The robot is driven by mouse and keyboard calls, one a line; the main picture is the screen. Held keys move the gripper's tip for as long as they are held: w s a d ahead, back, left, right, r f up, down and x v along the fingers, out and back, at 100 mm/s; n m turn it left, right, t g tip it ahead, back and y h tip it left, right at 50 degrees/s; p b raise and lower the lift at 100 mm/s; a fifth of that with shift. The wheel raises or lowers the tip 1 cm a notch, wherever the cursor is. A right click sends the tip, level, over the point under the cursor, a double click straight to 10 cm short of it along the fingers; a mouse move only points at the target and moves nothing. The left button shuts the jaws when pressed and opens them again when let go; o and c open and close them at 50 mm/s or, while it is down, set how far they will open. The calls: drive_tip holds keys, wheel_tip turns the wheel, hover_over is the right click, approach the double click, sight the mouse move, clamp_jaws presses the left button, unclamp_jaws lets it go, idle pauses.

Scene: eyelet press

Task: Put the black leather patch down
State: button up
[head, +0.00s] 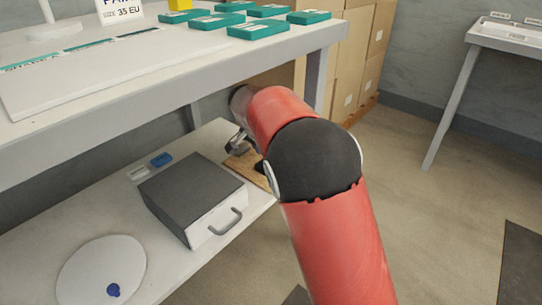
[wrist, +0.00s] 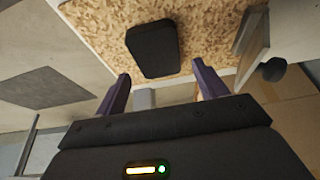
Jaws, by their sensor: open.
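The black leather patch (wrist: 153,48) lies flat on a speckled tan board (wrist: 100,22) in the wrist view. My gripper (wrist: 162,78) is open, with its two purple fingers spread apart and nothing between them. The patch lies just beyond the fingertips, apart from them. In the head view my gripper (head: 238,145) is over the lower shelf, partly hidden by my arm. The tan board (head: 240,160) shows there beside my arm, and a dark bit of the patch (head: 261,168) shows at its edge.
A grey-topped box with a handle (head: 190,190) stands left of the board. Blue (head: 161,160) and white (head: 138,173) blocks and a round white plate (head: 95,275) share the lower shelf. The upper table (head: 150,85) overhangs the back. A grey plate with a dark knob (wrist: 273,70) borders the board.

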drive_tip(key=s+a, duration=0.2)
drive_tip(key=s, duration=0.1)
drive_tip(key=s+a, duration=0.3)
drive_tip(key=s+a+r, duration=0.1)
drive_tip(key=s+a, duration=0.1)
drive_tip(key=s, duration=0.1)
drive_tip(key=shift+s+a, duration=0.35)
drive_tip(key=shift+s, duration=0.05)
